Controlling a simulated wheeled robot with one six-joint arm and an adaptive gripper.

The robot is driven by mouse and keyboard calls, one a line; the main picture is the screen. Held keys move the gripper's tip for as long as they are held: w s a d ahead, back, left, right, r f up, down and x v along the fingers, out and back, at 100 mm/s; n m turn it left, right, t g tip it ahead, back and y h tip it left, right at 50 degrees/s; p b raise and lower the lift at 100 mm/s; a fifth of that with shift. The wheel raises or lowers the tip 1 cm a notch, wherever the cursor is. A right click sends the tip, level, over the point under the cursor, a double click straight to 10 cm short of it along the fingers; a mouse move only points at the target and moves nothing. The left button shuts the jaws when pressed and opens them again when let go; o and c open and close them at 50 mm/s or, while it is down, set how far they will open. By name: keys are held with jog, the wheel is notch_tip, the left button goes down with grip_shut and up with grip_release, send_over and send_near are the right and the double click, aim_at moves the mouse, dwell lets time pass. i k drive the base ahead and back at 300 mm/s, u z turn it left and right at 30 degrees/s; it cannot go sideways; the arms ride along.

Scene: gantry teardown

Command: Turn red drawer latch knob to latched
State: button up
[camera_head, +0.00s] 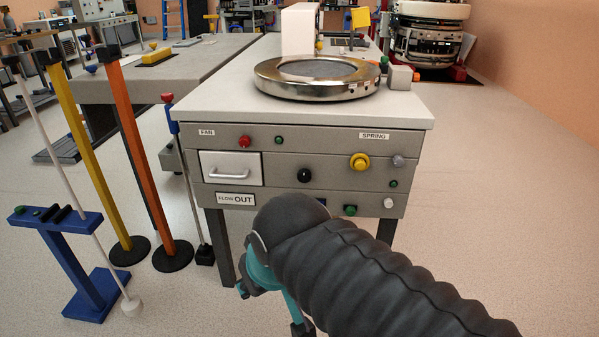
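A small red knob (244,141) sits on the grey front panel of the bench, just above a white drawer (231,168) with a curved handle. The drawer front looks closed or nearly flush with the panel. The knob's turn position is too small to tell. My gripper (302,328) shows only in part at the bottom edge, below my teal wrist and dark ribbed arm. It is well below and in front of the knob, apart from it. Its fingers cannot be made out clearly.
The panel also carries a green button (279,140), a black knob (304,175) and a yellow knob (359,162). A round metal ring (317,92) lies on the benchtop (215,105). Yellow (92,160) and orange (143,165) posts and a blue stand (78,265) are at left. Right floor is clear.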

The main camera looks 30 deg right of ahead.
aim_at(245, 141)
jog(key=u, duration=0.4)
jog(key=k, duration=1)
jog(key=z, duration=1.1)
jog(key=i, duration=0.5)
jog(key=u, duration=0.05)
